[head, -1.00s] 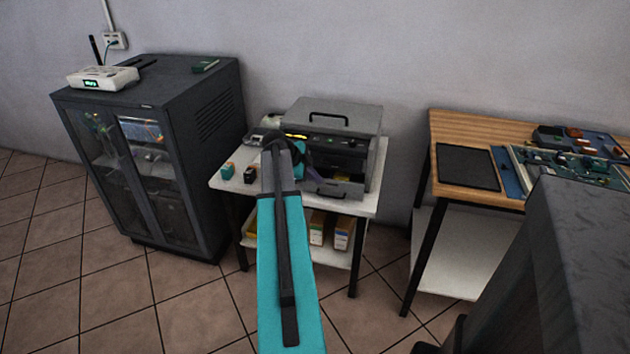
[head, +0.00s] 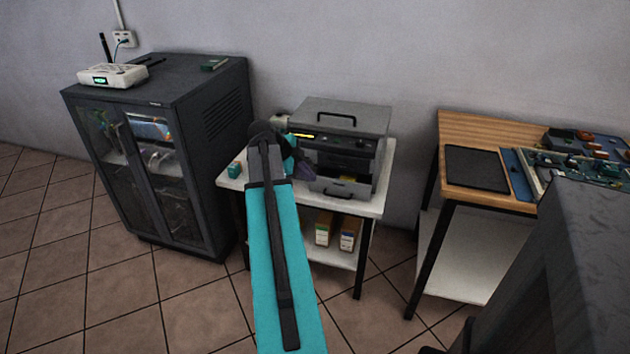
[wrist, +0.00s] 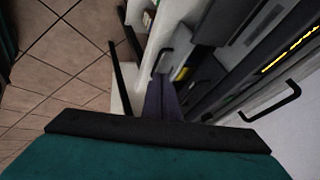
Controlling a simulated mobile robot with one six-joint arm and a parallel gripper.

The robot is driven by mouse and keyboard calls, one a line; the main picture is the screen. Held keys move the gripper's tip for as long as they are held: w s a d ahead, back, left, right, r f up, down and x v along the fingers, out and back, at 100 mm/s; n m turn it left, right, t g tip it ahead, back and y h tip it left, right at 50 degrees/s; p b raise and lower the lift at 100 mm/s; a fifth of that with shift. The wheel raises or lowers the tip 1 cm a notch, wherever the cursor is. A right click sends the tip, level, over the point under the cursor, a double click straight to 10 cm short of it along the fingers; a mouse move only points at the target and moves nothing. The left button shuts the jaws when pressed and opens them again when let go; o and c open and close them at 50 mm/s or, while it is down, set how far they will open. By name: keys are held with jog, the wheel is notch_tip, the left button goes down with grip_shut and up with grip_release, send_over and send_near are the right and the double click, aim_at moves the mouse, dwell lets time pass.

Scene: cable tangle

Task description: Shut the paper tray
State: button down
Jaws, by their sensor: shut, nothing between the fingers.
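The grey printer (head: 375,128) stands on a small white table. Its paper tray (head: 322,184) sticks out at the bottom front, with a dark handle on its front and something yellow showing inside. In the wrist view the tray's handle (wrist: 163,60) is just past my fingertips. My gripper (head: 308,173) is shut and empty, its purple fingers close to the left part of the tray. The wrist view shows the closed fingers (wrist: 161,85) pointing toward the tray front. I cannot tell whether they touch it. My arm hides the printer's left side.
A dark cabinet (head: 215,115) with a white router (head: 112,76) stands to the left. A teal block (head: 234,169) sits on the white table (head: 372,207), with boxes (head: 347,233) on its lower shelf. A wooden workbench (head: 465,128) is to the right.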

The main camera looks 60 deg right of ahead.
jog(key=shift+v, duration=1.25)
